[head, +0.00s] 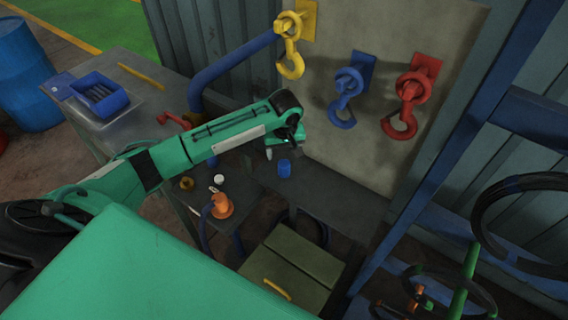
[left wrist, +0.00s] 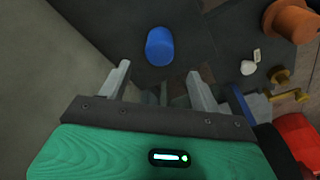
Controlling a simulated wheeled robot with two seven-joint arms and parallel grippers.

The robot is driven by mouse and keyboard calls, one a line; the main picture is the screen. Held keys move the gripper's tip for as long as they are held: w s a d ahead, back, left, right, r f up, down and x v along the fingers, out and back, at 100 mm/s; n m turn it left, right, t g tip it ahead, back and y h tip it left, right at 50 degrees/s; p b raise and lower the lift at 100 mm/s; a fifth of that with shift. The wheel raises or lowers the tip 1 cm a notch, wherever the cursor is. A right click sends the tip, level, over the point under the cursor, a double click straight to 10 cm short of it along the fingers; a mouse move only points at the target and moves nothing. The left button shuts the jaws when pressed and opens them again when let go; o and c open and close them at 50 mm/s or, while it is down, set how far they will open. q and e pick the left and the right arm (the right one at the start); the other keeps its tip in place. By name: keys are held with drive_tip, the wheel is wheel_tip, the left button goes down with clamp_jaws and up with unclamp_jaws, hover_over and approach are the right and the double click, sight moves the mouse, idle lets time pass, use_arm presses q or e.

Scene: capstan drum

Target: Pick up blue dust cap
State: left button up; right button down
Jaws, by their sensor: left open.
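The blue dust cap (head: 284,168) is a small blue cylinder on a dark grey surface below the hook board. In the left wrist view the cap (left wrist: 160,46) lies beyond my fingertips, between their lines. My left gripper (left wrist: 158,82) is open, with its two grey fingers apart and nothing between them. In the head view my left gripper (head: 274,152) is just behind and left of the cap, partly hidden by my arm. I cannot tell whether it touches the cap. My right gripper is not in view.
An orange part (head: 221,205), a white piece (head: 219,179) and a brass piece (head: 186,183) are left of the cap. Yellow, blue (head: 346,95) and red hooks hang on the board behind. A green box (head: 290,266) stands in front. A blue bin (head: 98,95) is at left.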

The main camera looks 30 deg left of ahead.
sight(284, 163)
use_arm(q)
wheel_tip(284, 163, down, 5)
drive_tip(key=p, duration=0.3)
drive_tip(key=shift+d, duration=0.15)
drive_tip(key=shift+f, duration=0.4)
drive_tip(key=c, duration=1)
